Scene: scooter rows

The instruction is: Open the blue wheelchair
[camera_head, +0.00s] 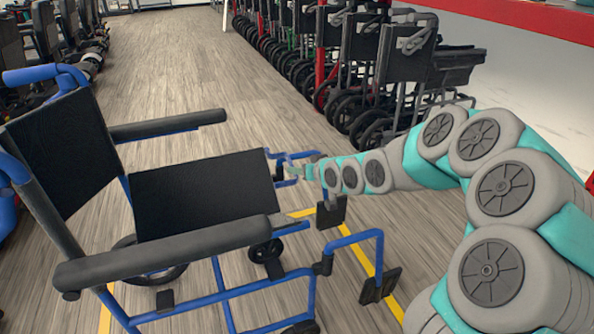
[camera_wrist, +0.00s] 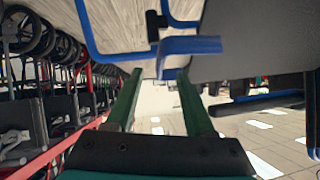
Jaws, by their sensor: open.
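The blue wheelchair (camera_head: 225,292) stands on the floor at the left of the head view, facing right. It has a blue tube frame, a black backrest (camera_head: 65,150), a black seat (camera_head: 205,193) and black armrests (camera_head: 160,251). Its seat is spread out between the armrests. My gripper (camera_head: 290,168) is at the seat's front edge, by a blue front tube.
A row of dark folded wheelchairs (camera_head: 385,60) stands along the right wall, behind my arm. More dark chairs (camera_head: 40,40) line the left side. Wood-look floor (camera_head: 190,70) is free between the rows. A yellow line (camera_head: 362,258) runs under the blue chair's footrests.

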